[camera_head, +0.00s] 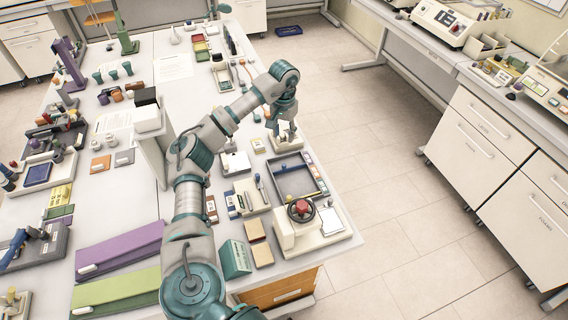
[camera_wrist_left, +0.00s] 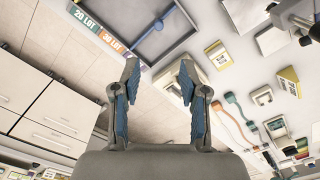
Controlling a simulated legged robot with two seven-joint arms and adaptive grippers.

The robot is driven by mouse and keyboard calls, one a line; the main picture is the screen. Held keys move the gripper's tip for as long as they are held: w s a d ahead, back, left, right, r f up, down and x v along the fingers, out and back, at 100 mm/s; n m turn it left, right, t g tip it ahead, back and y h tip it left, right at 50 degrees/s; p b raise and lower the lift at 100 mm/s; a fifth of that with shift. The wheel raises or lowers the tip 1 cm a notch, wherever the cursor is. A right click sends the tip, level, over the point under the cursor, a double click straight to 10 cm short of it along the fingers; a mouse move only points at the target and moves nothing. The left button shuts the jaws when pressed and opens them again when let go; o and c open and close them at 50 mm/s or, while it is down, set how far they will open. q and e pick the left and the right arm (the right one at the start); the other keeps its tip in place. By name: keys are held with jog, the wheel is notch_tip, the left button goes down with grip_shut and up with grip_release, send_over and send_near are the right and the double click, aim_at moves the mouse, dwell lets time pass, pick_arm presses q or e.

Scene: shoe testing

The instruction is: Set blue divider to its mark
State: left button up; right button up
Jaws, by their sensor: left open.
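A grey tray (camera_head: 279,193) with blue-grey walls lies near the right edge of the bench in the head view. The same knob shows small in the head view (camera_head: 284,168). My left gripper (camera_head: 286,139) is beyond the tray, over a pale stand. In the wrist view its two fingers (camera_wrist_left: 159,76) are apart with nothing held between them. My right gripper is not in view.
Coloured label tabs (camera_wrist_left: 98,28) line one tray side. A white device with a red knob (camera_head: 301,210) stands in front of the tray. A pale holder with a screwdriver (camera_head: 252,196) is to its left. The floor (camera_head: 380,150) right of the bench is clear.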

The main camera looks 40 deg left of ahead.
aim_at(284, 165)
pick_arm(q)
notch_tip(284, 165, down, 15)
jog(key=shift+f, duration=0.1)
dwell(0.3)
grip_shut()
jog(key=shift+s+d, duration=0.1)
jog(key=shift+d, duration=0.1)
grip_release()
